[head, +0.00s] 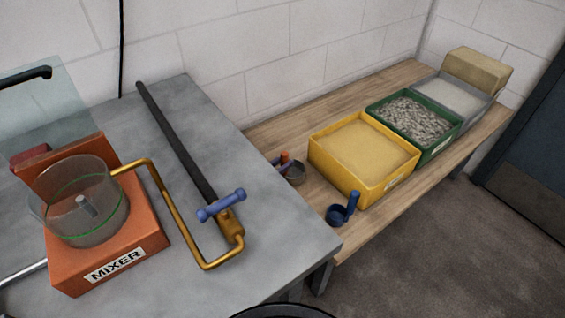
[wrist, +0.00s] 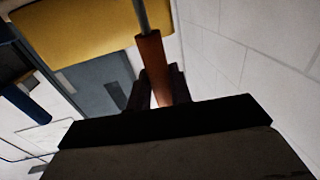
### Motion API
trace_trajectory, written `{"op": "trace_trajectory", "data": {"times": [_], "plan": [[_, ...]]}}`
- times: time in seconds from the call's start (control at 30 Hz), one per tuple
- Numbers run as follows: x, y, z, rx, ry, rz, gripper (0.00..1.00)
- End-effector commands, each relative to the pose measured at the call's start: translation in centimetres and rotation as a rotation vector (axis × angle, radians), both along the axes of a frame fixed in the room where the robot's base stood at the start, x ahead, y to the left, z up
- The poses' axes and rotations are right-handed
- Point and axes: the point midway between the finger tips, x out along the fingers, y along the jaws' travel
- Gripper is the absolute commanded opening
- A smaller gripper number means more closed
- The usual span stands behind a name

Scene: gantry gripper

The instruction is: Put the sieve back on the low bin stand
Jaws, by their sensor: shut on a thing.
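My gripper (wrist: 158,92) is shut on an orange-brown handle (wrist: 153,62) in the wrist view. A thin grey rod runs on from the handle and leaves the top of the picture. I take this to be the sieve; its mesh and rim are not clearly seen. The gripper is not clearly visible in the head view. The low bin stand (head: 331,250) is the wooden bench along the wall at right. It carries a yellow bin of sand (head: 352,184), a green bin of gravel (head: 437,151) and a grey bin of pale material (head: 484,113).
The grey table (head: 280,226) at left holds the orange mixer (head: 150,234) and a long-handled bar (head: 178,140). A dark round rim (head: 285,309) shows at the bottom edge.

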Motion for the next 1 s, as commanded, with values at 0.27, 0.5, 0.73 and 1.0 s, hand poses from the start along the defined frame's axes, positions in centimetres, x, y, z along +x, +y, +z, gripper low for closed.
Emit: {"op": "trace_trajectory", "data": {"times": [0.27,0.5,0.73,1.0], "plan": [[0.0,0.0,-0.2,0.000,-0.003,0.000,0.03],[0.0,0.0,-0.1,0.000,0.000,0.000,0.43],[0.0,0.0,0.0,0.000,0.000,0.000,0.43],[-2.2,2.4,-0.2,-0.002,-0.001,0.005,0.43]]}}
